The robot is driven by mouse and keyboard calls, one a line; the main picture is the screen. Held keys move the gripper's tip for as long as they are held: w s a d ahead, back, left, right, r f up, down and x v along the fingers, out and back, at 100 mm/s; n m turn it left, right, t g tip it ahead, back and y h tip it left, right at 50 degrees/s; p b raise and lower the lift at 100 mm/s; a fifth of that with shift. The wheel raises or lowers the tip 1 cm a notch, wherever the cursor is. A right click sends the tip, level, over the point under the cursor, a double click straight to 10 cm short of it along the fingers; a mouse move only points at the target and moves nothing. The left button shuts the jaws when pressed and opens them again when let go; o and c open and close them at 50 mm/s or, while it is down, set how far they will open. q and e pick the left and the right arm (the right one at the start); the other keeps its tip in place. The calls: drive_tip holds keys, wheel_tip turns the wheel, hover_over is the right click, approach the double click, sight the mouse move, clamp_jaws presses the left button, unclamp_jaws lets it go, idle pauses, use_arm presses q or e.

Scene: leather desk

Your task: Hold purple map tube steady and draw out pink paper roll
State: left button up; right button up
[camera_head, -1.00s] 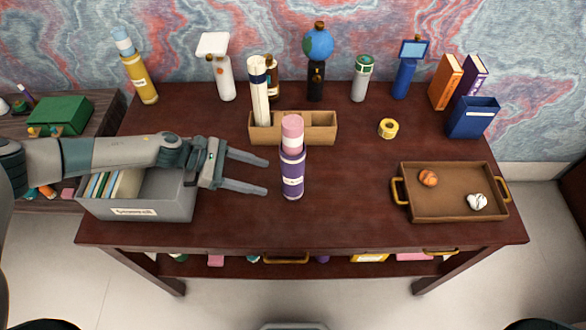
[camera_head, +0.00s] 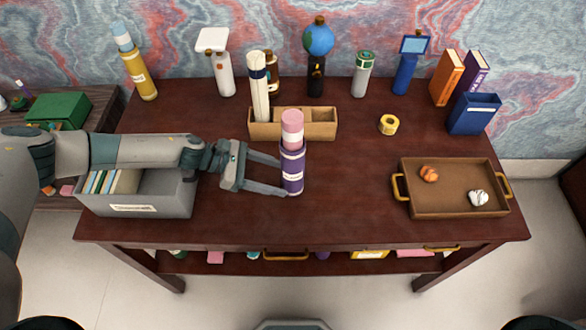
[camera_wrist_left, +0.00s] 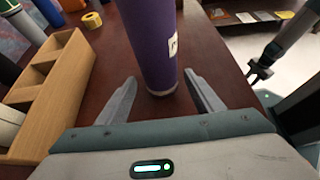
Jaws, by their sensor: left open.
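The purple map tube (camera_head: 292,172) stands upright near the middle of the desk, with a white label. The pink paper roll (camera_head: 292,128) stands up out of its top end. My left gripper (camera_head: 283,177) is open at the tube's lower part, with one finger behind it and one in front. In the left wrist view the purple tube (camera_wrist_left: 150,45) stands between the spread fingers, with gaps on both sides; the pink roll is out of that view. My right gripper (camera_wrist_left: 260,74) shows small at the right of the wrist view, its fingers apart and empty. It is outside the head view.
A wooden divided box (camera_head: 318,114) with a cream roll (camera_head: 259,88) stands just behind the tube. A grey file box (camera_head: 170,199) lies under my left arm. A brown tray (camera_head: 450,205) is at the right. The desk between tube and tray is clear.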

sight(289, 180)
use_arm(q)
drive_tip(key=shift+b+x, duration=0.45)
drive_tip(key=shift+x, duration=0.7)
drive_tip(key=shift+b+x, duration=0.3)
drive_tip(key=shift+x, duration=0.65)
drive_tip(key=shift+c, duration=0.6)
